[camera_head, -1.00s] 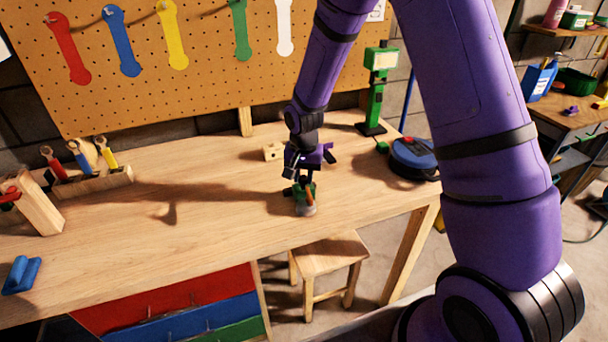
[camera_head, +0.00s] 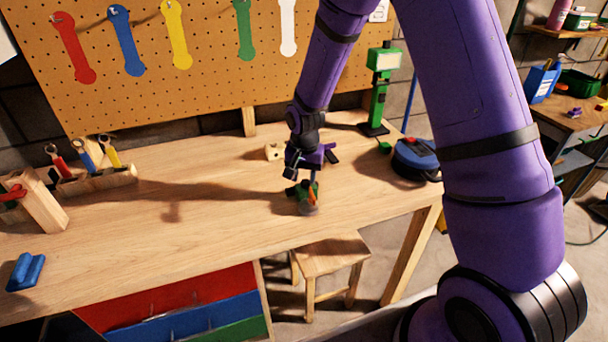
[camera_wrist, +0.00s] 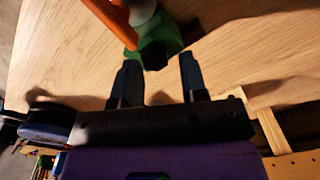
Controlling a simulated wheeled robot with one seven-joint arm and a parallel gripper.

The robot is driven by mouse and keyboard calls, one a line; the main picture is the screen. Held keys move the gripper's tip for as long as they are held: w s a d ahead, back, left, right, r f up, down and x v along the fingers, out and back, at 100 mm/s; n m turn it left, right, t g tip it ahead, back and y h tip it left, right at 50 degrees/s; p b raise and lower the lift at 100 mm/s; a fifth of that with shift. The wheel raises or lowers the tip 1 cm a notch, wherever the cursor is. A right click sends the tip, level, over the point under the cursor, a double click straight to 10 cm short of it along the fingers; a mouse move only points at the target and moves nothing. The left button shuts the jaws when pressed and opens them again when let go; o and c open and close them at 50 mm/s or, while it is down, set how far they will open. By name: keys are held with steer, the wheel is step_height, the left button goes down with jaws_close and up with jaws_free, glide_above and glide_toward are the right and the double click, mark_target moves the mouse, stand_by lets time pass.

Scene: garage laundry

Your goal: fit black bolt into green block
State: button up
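A green piece with orange and grey parts (camera_head: 294,194) is on the workbench near its front edge. It also shows at the top of the wrist view (camera_wrist: 158,36), just beyond the fingertips. My gripper (camera_head: 308,178) is directly above it, pointing down. In the wrist view its two dark fingers (camera_wrist: 158,70) stand apart with bare wood visible between them. A dark patch (camera_wrist: 153,58) shows on the green piece at the gap; I cannot tell whether it is a bolt, a hole or shadow. I cannot pick out a separate black bolt. A small green block (camera_head: 384,147) lies at the right.
A blue and black round item (camera_head: 414,157) and a green stand (camera_head: 378,95) are at the back right. A small wooden block (camera_head: 274,151) lies behind my gripper. A tool holder (camera_head: 100,180) stands left. The bench's middle left is clear.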

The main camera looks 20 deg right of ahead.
steer(key=shift+s+d+f, duration=0.45)
steer(key=shift+s+f, duration=0.05)
steer(key=shift+f, duration=0.2)
steer(key=shift+w+r, duration=0.2)
steer(key=shift+r, duration=0.3)
step_height(320, 180, up, 11)
steer(key=shift+w+a, duration=0.15)
steer(key=shift+a, duration=0.25)
steer(key=shift+r, duration=0.1)
steer(key=s+d+r+n+t, duration=0.1)
steer(key=s+d+r, duration=0.1)
steer(key=s+r, duration=0.5)
steer(key=s+d+r+n+t, duration=0.1)
steer(key=s+d+r+n, duration=0.1)
steer(key=s+r, duration=0.5)
steer(key=s+d+r+n+t, duration=0.1)
steer(key=s+r, duration=0.3)
steer(key=s, duration=0.3)
steer(key=s+d+r+n+t, duration=0.1)
steer(key=s+r, duration=0.3)
steer(key=s, duration=0.4)
steer(key=shift+s+d+n+t, duration=0.15)
steer(key=shift+d+n+t, duration=0.25)
steer(key=shift+d+n, duration=0.15)
